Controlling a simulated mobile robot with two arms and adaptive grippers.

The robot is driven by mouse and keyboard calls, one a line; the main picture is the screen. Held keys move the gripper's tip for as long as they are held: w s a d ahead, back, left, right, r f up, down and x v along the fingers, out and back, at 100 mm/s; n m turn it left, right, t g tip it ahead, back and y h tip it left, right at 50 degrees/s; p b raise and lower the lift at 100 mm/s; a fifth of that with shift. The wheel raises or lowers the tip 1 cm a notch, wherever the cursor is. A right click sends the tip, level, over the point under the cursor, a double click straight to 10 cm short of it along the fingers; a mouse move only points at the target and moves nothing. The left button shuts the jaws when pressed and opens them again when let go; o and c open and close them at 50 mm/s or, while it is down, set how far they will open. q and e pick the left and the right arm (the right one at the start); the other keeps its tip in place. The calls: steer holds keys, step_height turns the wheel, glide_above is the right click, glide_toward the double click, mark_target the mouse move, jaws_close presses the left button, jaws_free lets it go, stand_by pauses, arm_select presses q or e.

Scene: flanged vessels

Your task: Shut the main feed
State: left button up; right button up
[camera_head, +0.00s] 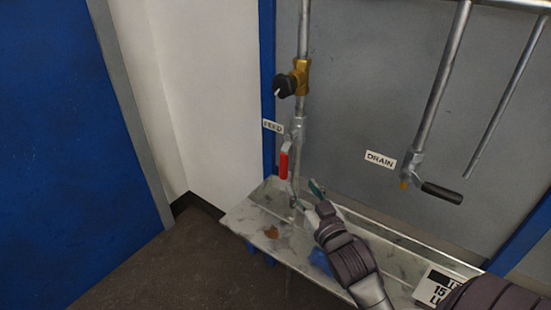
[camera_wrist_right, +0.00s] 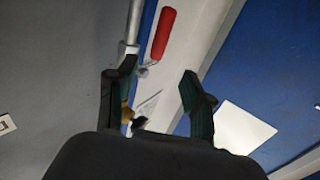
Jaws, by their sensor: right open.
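The feed valve (camera_head: 298,129) sits on a vertical pipe beside a FEED label (camera_head: 272,126). Its red lever (camera_head: 284,163) hangs down close beside the pipe, roughly in line with it. In the right wrist view the red lever (camera_wrist_right: 163,33) shows just beyond the fingertips, in the gap between the two fingers. My right gripper (camera_head: 306,196) is open and empty, just below and to the right of the lever's lower end. Its two dark green fingers (camera_wrist_right: 158,72) stand apart in the wrist view. I cannot tell whether a finger touches the pipe. My left gripper is not in view.
A brass valve with a black knob (camera_head: 288,85) is higher on the same pipe. A DRAIN label (camera_head: 380,160) and a black-handled valve (camera_head: 440,192) are at the right. A stained metal tray (camera_head: 245,215) runs below the pipes. A grey panel (camera_head: 350,90) stands behind.

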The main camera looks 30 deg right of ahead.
mark_target(286, 163)
steer(key=w, duration=0.3)
steer(key=w+d, duration=0.1)
steer(key=w, duration=0.3)
steer(key=w+d+p, duration=0.1)
steer(key=w, duration=0.3)
steer(key=shift+w+d, duration=0.2)
steer(key=shift+d, duration=0.05)
steer(key=shift+w, duration=0.55)
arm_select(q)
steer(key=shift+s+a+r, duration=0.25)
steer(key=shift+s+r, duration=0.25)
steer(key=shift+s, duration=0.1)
arm_select(e)
jaws_close()
